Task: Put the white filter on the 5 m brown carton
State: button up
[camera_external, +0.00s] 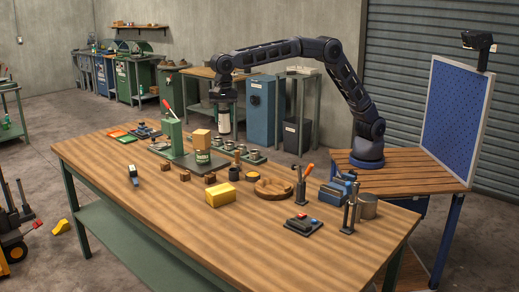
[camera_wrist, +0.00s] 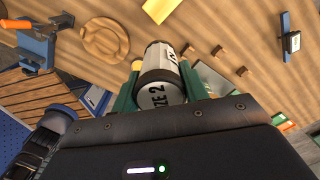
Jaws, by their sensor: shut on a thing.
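My gripper (camera_external: 223,104) is shut on a white filter (camera_external: 224,122), a white cylinder with dark bands, and holds it upright above the far side of the workbench. In the wrist view the filter (camera_wrist: 161,72) sits between the green fingers of my gripper (camera_wrist: 160,88), with partly readable dark lettering on it. A light brown carton (camera_external: 202,139) rests on a green can at the middle of the bench. It is left of the filter and lower, apart from it. I cannot read any marking on the carton, and I cannot make it out in the wrist view.
A green stand (camera_external: 172,136) with a red-handled tool rises left of the carton. A yellow block (camera_external: 220,194), a round wooden piece (camera_external: 273,188) and several small brown blocks lie in front. A blue vise (camera_external: 337,190) stands to the right. The bench's near side is mostly clear.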

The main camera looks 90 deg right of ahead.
jog(key=w+d+r+m, duration=0.3)
jog(key=w+d+r, duration=0.1)
jog(key=d, duration=0.7)
jog(key=w+d+r+m, duration=0.3)
jog(key=d, duration=0.7)
jog(key=w+d+r+m, duration=0.3)
jog(key=w+d+r, duration=0.1)
jog(key=d, duration=0.7)
notch_tip(320, 180, down, 20)
jog(key=shift+s+a+r, duration=0.1)
jog(key=shift+s+a, duration=0.05)
jog(key=o, duration=1)
